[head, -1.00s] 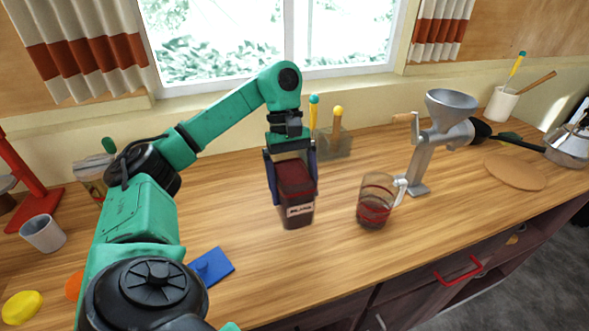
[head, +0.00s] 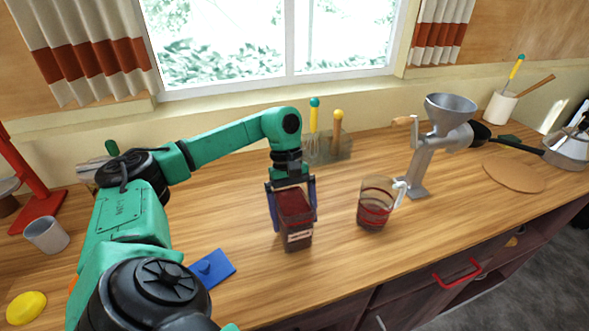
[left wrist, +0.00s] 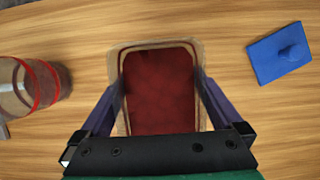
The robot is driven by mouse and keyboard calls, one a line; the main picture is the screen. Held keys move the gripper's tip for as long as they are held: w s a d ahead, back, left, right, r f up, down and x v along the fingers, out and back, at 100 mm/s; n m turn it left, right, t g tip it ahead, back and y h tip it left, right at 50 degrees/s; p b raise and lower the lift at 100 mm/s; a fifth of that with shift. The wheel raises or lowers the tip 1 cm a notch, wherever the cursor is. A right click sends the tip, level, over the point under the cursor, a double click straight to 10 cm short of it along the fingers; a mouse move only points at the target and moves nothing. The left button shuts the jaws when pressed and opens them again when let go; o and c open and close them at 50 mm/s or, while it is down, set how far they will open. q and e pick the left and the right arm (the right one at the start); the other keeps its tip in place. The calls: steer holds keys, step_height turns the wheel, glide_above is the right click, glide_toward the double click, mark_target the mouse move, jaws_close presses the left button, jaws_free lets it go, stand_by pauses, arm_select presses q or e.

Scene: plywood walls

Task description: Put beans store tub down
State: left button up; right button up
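The beans store tub (head: 296,222) is a clear tub with dark red contents and a pale label on its front. It is upright at the worktop, left of a glass jar. In the left wrist view the tub (left wrist: 160,90) is seen from above, between the two fingers. My left gripper (head: 292,200) points down with a finger along each side of the tub, shut on it. Whether the tub's base touches the wood is hard to tell. My right gripper is not in view.
A glass jar with red bands (head: 375,205) stands right of the tub, beside a metal grinder (head: 432,150). A blue lid (head: 212,268) lies to the left front. A utensil holder (head: 330,148) stands behind. Bare worktop (head: 340,255) lies in front.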

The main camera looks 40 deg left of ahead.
arm_select(q)
steer(key=shift+r, duration=0.1)
steer(key=shift+a+r, duration=0.1)
steer(key=shift+r, duration=0.05)
steer(key=v, duration=0.6)
steer(key=shift+r, duration=0.15)
step_height(320, 180, up, 5)
steer(key=p, duration=0.4)
glide_above(292, 188)
steer(key=s, duration=0.2)
steer(key=shift+d+r, duration=0.1)
steer(key=shift+d, duration=0.25)
